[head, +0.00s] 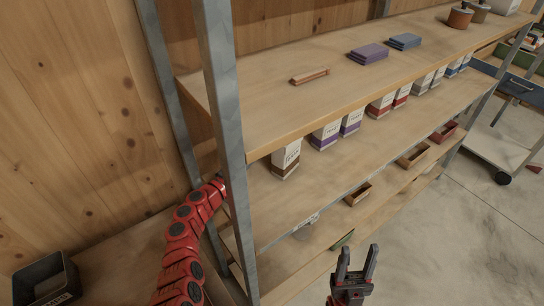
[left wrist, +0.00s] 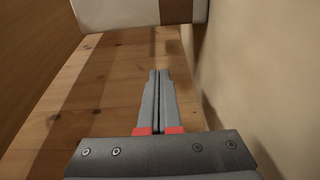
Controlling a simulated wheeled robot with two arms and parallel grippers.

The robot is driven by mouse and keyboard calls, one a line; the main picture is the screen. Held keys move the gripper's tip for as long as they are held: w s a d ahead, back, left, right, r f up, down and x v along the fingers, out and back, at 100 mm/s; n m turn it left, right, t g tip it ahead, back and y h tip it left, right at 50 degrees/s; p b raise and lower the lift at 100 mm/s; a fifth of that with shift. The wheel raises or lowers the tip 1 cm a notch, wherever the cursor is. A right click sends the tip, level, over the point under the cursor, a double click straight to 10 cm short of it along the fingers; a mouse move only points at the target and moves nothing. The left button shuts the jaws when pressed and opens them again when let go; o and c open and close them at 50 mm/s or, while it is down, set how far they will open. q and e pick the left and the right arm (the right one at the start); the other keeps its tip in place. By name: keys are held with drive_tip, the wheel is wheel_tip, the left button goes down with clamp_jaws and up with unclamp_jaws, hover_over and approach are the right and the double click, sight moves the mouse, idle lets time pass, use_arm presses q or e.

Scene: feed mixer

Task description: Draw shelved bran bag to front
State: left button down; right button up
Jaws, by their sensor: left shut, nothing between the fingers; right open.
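The bran bag looks to be the white bag with a brown band (head: 286,158) at the left end of the middle shelf (head: 330,177), standing upright; its label is too small to read. A white surface with a brown patch (left wrist: 140,14) fills the top of the left wrist view and looks like this bag. My left gripper (left wrist: 158,72) is shut and empty, its fingers pointing toward that surface with a gap of wood between. In the head view my left arm passes behind the front post and its gripper is hidden. My right gripper (head: 358,256) is open and empty in front of the shelves.
A grey metal post (head: 222,90) stands left of the bag. Purple-banded bags (head: 325,135) and other bags stand to its right. The upper board (head: 300,100) overhangs them. Small wooden trays (head: 358,194) sit below. A pale wall (left wrist: 250,60) runs close right of my left gripper.

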sight(275, 153)
use_arm(q)
drive_tip(key=shift+w+d, duration=0.3)
drive_tip(key=b+x, duration=0.9)
drive_tip(key=shift+f, duration=0.25)
drive_tip(key=shift+w+d+r, duration=0.1)
drive_tip(key=shift+d+r, duration=0.05)
drive_tip(key=shift+d, duration=0.1)
drive_tip(key=s+p, duration=0.1)
drive_tip(key=d+p, duration=0.1)
drive_tip(key=p, duration=0.1)
drive_tip(key=s+r+p, duration=0.1)
drive_tip(key=shift+s+d, duration=0.25)
drive_tip(key=shift+s, duration=0.05)
drive_tip(key=shift+s+d+f+p, duration=0.25)
drive_tip(key=shift+s+f+p, duration=0.15)
drive_tip(key=shift+p, duration=0.3)
